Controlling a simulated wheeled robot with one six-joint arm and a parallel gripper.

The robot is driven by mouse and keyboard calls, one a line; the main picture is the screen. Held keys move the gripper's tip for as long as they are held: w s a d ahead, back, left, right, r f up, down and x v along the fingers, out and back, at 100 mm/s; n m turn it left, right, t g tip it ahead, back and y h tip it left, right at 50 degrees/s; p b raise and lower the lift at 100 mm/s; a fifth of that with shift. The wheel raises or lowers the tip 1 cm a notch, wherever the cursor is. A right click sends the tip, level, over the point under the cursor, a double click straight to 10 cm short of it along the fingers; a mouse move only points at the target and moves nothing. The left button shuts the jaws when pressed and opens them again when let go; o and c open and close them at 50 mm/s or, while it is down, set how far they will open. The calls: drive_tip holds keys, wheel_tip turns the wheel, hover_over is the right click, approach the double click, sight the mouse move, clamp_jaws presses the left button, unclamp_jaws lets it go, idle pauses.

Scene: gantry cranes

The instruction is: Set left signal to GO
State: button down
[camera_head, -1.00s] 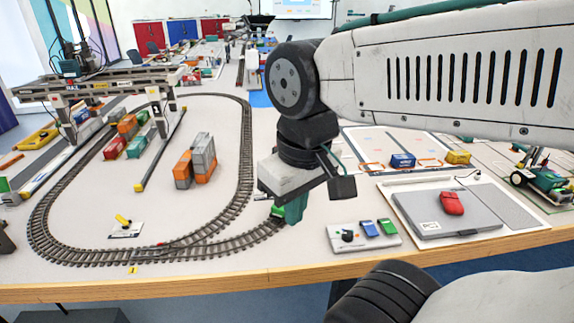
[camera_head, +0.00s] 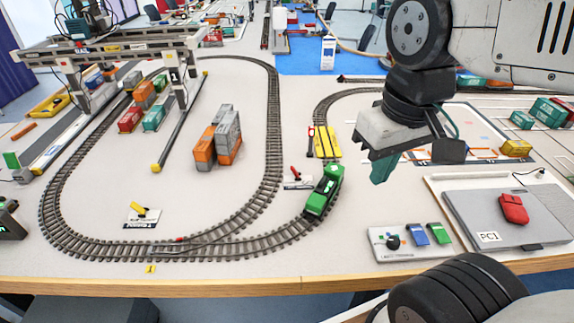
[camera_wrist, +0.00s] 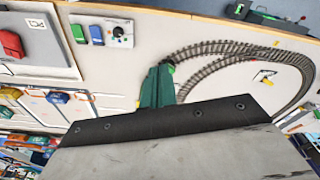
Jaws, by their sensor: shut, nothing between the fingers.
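My gripper (camera_head: 383,168) is shut and empty, with its green fingers pointing down above the table, right of the green locomotive. The fingers (camera_wrist: 157,88) also show in the wrist view. No signal can be read clearly as the left one. A yellow lever on a small labelled plate (camera_head: 139,213) lies inside the left part of the track loop. A red lever on a similar plate (camera_head: 297,177) lies left of the locomotive. A small post with a red top (camera_head: 310,137) stands beside the yellow crossing. My gripper touches none of these. The labels are too small to read.
A green locomotive (camera_head: 323,191) stands on the track. A grey control box (camera_head: 409,243) with a black knob, a blue and a green switch is at the front. A laptop-like grey case (camera_head: 495,215) bears a red object. Stacked containers (camera_head: 219,140) and a gantry crane (camera_head: 110,48) stand left.

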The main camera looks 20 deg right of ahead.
drive_tip(key=w+a+f+n+g+h, duration=0.2)
drive_tip(key=w+n, duration=0.5)
drive_tip(key=w, duration=1.4)
drive_tip(key=w+a+f+n, duration=0.2)
drive_tip(key=w+f+n, duration=0.1)
drive_tip(key=w+f, duration=0.5)
drive_tip(key=w+a+f+n, duration=0.3)
drive_tip(key=w+f+n, duration=0.1)
drive_tip(key=w+f, duration=0.5)
drive_tip(key=shift+f, duration=0.65)
